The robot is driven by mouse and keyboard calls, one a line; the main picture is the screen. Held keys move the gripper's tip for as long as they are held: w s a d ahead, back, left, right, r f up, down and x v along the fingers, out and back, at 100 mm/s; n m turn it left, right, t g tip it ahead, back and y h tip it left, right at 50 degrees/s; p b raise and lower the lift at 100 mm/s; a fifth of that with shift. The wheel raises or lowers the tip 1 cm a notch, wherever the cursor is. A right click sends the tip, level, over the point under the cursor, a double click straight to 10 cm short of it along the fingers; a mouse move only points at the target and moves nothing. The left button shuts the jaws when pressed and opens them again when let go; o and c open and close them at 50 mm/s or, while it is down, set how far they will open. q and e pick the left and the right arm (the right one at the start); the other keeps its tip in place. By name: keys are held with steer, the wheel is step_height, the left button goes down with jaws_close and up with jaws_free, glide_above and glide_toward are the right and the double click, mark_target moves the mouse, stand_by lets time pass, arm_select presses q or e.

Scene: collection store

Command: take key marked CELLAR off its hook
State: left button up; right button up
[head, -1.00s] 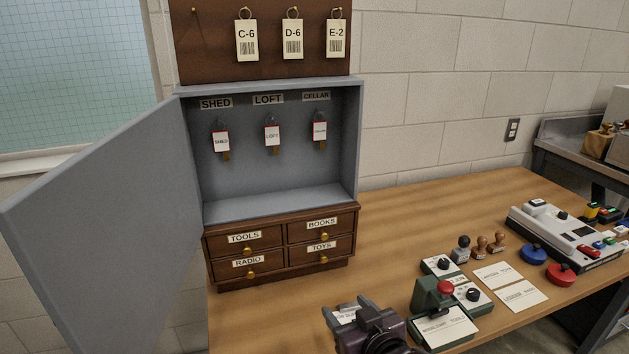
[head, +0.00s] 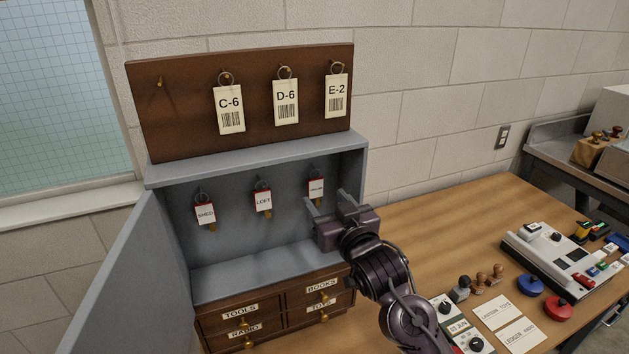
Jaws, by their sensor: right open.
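The CELLAR key, with a red-edged white tag (head: 316,188), hangs on the rightmost hook inside the open grey cabinet (head: 265,170). Its lower part is hidden or close behind my gripper. My right gripper (head: 325,203) is open, its fingers pointing into the cabinet just below and in front of the CELLAR tag. I cannot tell whether it touches the key. The LOFT key (head: 263,201) hangs in the middle and the SHED key (head: 205,213) on the left. My left gripper is not in view.
The cabinet door (head: 130,275) stands open on the left. A brown board (head: 180,110) with tags C-6, D-6 and E-2 is above. Labelled drawers (head: 270,310) are below. Stamps, cards and a white device (head: 565,260) lie on the table (head: 440,220) at right.

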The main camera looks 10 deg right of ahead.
mark_target(316, 186)
steer(key=w, duration=0.1)
steer(key=w+p, duration=0.2)
steer(key=w, duration=0.1)
steer(key=shift+a+r, duration=0.25)
steer(key=shift+a, duration=0.05)
steer(key=shift+w+a+f, duration=0.1)
steer(key=shift+w+f, duration=0.05)
steer(key=shift+w, duration=0.5)
steer(key=shift+c, duration=0.2)
steer(key=c, duration=1)
